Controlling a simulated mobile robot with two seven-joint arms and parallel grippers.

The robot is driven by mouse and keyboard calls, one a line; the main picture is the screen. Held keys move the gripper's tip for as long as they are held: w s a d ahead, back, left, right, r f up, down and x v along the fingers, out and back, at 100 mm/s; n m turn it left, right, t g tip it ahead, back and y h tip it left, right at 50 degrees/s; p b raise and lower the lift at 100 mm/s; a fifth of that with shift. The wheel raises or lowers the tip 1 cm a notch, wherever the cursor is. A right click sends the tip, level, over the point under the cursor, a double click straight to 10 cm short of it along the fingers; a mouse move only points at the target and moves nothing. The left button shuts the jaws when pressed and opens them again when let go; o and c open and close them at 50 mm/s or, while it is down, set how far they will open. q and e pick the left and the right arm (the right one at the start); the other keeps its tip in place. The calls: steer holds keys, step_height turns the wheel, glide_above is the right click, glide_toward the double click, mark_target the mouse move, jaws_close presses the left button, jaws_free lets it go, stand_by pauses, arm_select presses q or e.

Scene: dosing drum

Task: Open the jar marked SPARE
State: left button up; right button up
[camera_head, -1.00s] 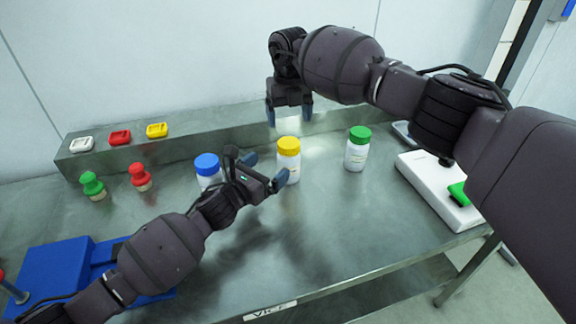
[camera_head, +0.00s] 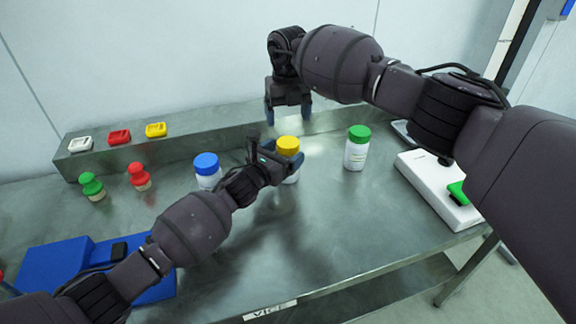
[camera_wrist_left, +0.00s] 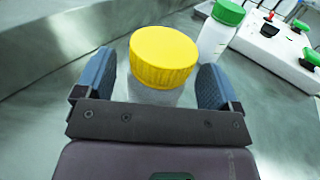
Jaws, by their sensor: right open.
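Three white jars stand on the metal bench: one with a blue lid (camera_head: 207,165), one with a yellow lid (camera_head: 288,145) and one with a green lid (camera_head: 357,148). Their label writing is too small to read, so I cannot tell which is marked SPARE. My left gripper (camera_head: 284,158) is at the yellow-lidded jar and partly hides it. In the left wrist view the yellow lid (camera_wrist_left: 163,57) rises between its two open fingers, with a visible gap on the left. My right gripper (camera_head: 288,112) is open and empty, pointing down behind the yellow-lidded jar.
A raised ledge (camera_head: 200,135) at the back carries white, red and yellow blocks. Green (camera_head: 92,186) and red (camera_head: 140,177) knobbed pieces stand at left. A blue fixture (camera_head: 55,265) is front left, a white device (camera_head: 440,190) at right. The front middle bench is clear.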

mark_target(288, 142)
arm_select(q)
steer(key=c, duration=1.4)
jaws_close()
arm_select(e)
steer(key=shift+s+a+f, duration=0.1)
steer(key=shift+s+f, duration=0.1)
steer(key=shift+f, duration=0.15)
steer(key=shift+s+a+f+y, duration=0.1)
steer(key=shift+a+y, duration=0.2)
steer(key=m, duration=0.6)
steer(key=shift+a+m, duration=0.1)
steer(key=shift+m, duration=0.3)
steer(key=m, duration=0.7)
steer(key=shift+r, duration=0.25)
steer(key=m, duration=0.7)
steer(key=shift+w+d+r, duration=0.2)
steer(key=shift+w+d, duration=0.05)
steer(key=shift+d, duration=0.1)
steer(key=m, duration=0.6)
steer(key=shift+d, duration=0.15)
steer(key=shift+f, duration=4)
steer(key=shift+c, duration=0.5)
